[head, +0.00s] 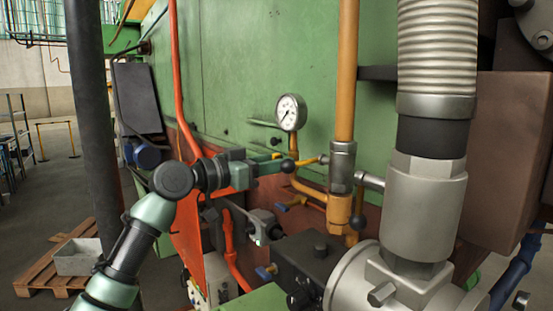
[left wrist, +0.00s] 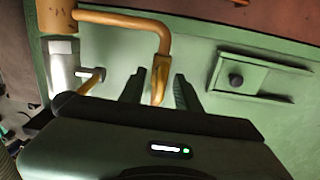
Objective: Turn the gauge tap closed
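The round white gauge (head: 291,112) stands against the green panel in the head view. My left gripper (head: 287,163) is just below it, reaching in from the left. In the left wrist view, my left gripper (left wrist: 158,90) has its two fingers apart. A yellow-orange piece (left wrist: 159,78), apparently the gauge tap's handle, is between them at the end of a bent orange pipe (left wrist: 165,30). I cannot tell whether the fingers touch it. In the head view the fingers hide that spot.
A thick orange vertical pipe (head: 347,75) with a metal fitting (head: 342,165) is just right of my left gripper. A large ribbed hose (head: 436,50) stands farther right. A red hose (head: 178,85) runs down the panel at left.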

